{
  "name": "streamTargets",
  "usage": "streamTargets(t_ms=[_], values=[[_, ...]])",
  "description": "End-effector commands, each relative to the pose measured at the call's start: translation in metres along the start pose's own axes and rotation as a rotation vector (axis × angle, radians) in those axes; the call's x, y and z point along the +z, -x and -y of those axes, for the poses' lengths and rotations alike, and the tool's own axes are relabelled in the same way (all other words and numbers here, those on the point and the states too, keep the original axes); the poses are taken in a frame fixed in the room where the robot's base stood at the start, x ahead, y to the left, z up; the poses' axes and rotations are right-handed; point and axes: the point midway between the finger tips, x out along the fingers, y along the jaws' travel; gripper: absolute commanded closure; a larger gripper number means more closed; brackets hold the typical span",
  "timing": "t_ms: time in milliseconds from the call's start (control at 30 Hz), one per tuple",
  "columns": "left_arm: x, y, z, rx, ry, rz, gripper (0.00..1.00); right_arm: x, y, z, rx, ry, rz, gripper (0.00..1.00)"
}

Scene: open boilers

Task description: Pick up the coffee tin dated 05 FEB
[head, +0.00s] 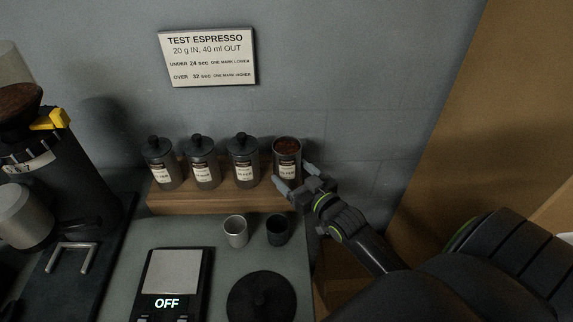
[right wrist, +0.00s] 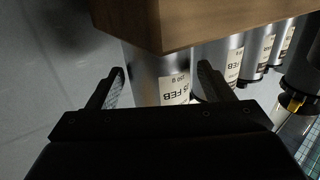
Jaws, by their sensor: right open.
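Several dark coffee tins stand in a row on a wooden shelf (head: 222,203). The rightmost tin (head: 287,150) has no lid and shows brown coffee inside; the others wear black knobbed lids. In the right wrist view, upside down, this tin (right wrist: 146,72) carries a label reading "5 FEB", its first digit partly hidden. The neighbouring tin's label (right wrist: 234,63) also shows "FEB". My right gripper (head: 296,178) is open in front of the rightmost tin, a finger toward each side. In the wrist view the tin shows between the fingers (right wrist: 162,86); contact cannot be told.
A silver cup (head: 236,231) and a dark cup (head: 277,229) stand before the shelf. A scale (head: 174,275) reading "OFF" and a round black lid-like disc (head: 261,298) lie nearer. A grinder (head: 60,190) stands left. A sign (head: 207,57) hangs on the wall.

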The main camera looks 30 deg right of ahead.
Motion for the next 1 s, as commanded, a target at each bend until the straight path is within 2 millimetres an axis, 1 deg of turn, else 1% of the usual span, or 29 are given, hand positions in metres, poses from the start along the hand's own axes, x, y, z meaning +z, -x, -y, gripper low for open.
streamTargets(t_ms=[133,267,400,500,700,767,1000], values=[[-0.001,0.004,0.000,0.000,0.000,0.000,0.57,-0.005,-0.013,0.000,0.000,0.000,-0.002,0.26],[-0.001,0.009,0.001,0.000,0.000,0.000,0.57,-0.010,-0.032,-0.002,0.000,0.000,-0.002,0.26],[-0.001,0.008,0.001,0.000,0.000,0.000,0.57,-0.007,-0.048,-0.002,0.000,0.000,-0.001,0.26],[-0.001,0.008,0.001,0.000,0.000,0.000,0.57,-0.007,-0.053,-0.002,0.000,0.001,0.000,0.26],[-0.001,0.008,0.001,0.000,0.000,0.000,0.57,-0.007,-0.053,-0.002,0.000,0.001,0.000,0.26],[-0.001,0.008,0.001,0.000,0.000,0.000,0.57,-0.007,-0.053,-0.002,0.000,0.001,0.000,0.33],[-0.001,0.008,0.001,0.000,0.000,-0.001,0.57,-0.006,-0.052,-0.002,0.000,0.000,0.000,0.64]])
